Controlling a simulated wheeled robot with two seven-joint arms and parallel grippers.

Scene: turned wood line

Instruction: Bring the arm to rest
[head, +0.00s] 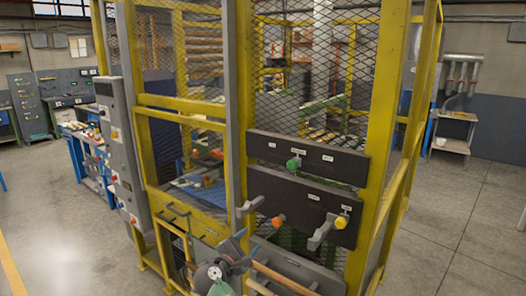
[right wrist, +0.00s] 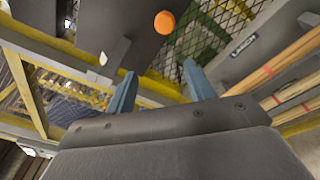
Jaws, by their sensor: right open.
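My right gripper (head: 242,244) is at the lower middle of the head view, in front of the yellow cage. In the right wrist view its two blue fingers (right wrist: 160,82) stand apart with nothing between them. Beyond them an orange knob (right wrist: 164,22) shows on a dark panel. The same orange knob (head: 278,221) is on the cage's lower dark panel (head: 300,199) in the head view, a little above and right of the gripper. My left gripper is not in view.
The yellow cage (head: 376,150) with wire mesh stands close ahead. Its panels carry a green knob (head: 293,163), a yellow knob (head: 341,222) and grey brackets (head: 322,231). Wooden rods (right wrist: 288,72) lie close right of the gripper in the wrist view. Open floor (head: 455,225) is at right.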

